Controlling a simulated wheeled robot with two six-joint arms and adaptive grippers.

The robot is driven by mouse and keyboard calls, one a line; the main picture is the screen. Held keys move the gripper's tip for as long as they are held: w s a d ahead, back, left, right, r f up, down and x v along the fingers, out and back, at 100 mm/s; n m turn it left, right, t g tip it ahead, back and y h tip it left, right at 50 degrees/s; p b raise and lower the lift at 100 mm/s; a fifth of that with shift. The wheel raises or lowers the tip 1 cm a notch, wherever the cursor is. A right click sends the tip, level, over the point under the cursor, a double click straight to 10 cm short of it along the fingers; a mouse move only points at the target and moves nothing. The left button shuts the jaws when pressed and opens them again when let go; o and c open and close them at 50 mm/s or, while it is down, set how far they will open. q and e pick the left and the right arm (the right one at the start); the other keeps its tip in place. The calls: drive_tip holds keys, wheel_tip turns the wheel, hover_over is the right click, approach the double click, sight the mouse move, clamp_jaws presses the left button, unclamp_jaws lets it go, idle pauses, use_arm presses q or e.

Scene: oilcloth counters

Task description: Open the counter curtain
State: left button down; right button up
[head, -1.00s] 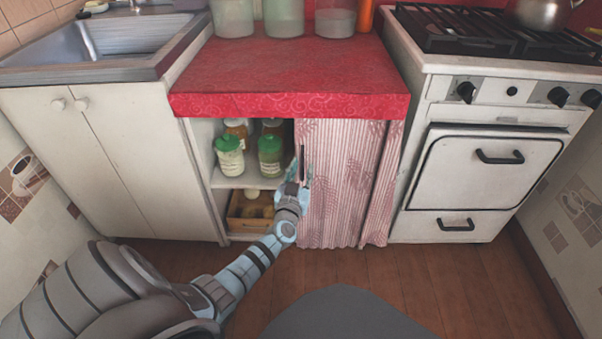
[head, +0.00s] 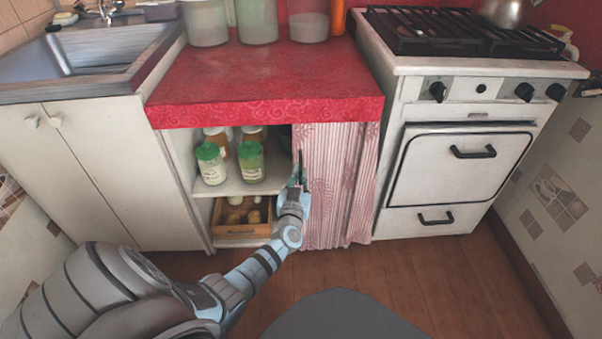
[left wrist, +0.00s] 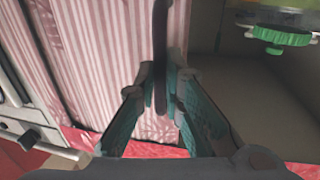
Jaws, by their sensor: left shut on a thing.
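The counter curtain (head: 328,190) is pink-and-white striped cloth with leaf prints. It hangs under the red counter top and covers the right part of the opening, bunched in folds. A dark upright handle (head: 300,163) sits at its left edge; it also shows in the left wrist view (left wrist: 160,50). My left gripper (head: 298,184) is shut on the handle, its teal-padded fingers either side of the bar in the left wrist view (left wrist: 161,95). The left part of the opening is uncovered. My right gripper is not in view.
The open shelf (head: 235,186) holds several jars, with a wooden crate (head: 243,232) below. Glass canisters (head: 257,20) stand on the red counter top (head: 255,85). A white stove (head: 465,165) borders the right side, a sink cabinet (head: 105,180) the left. Floor in front is bare.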

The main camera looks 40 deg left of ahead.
use_arm(q)
drive_tip(key=shift+s+a, duration=0.15)
drive_tip(key=c, duration=1.7)
unclamp_jaws()
drive_tip(key=v, duration=1.2)
